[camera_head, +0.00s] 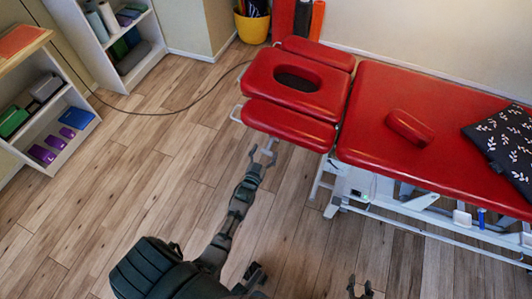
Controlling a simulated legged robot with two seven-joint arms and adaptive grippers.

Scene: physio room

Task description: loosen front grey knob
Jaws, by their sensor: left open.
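The red treatment table (388,105) stands at the right, with a red headrest (330,83) that has an oval face hole. A red front arm pad (288,122) is beside the headrest. A small grey loop-like part (237,113) sticks out at the pad's left end. I cannot clearly make out a grey knob. My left gripper (263,151) is open and empty, just below the front arm pad in the picture. It appears apart from the pad. My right gripper (360,288) is at the bottom edge, its fingers apart, with nothing between them.
A red bolster (410,127) and a dark leaf-patterned cushion (507,143) lie on the table. The table's white frame (420,213) stands below it. Shelves (40,120) are at the left and a yellow bucket (252,27) at the back. A cable (170,113) crosses the otherwise clear wooden floor.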

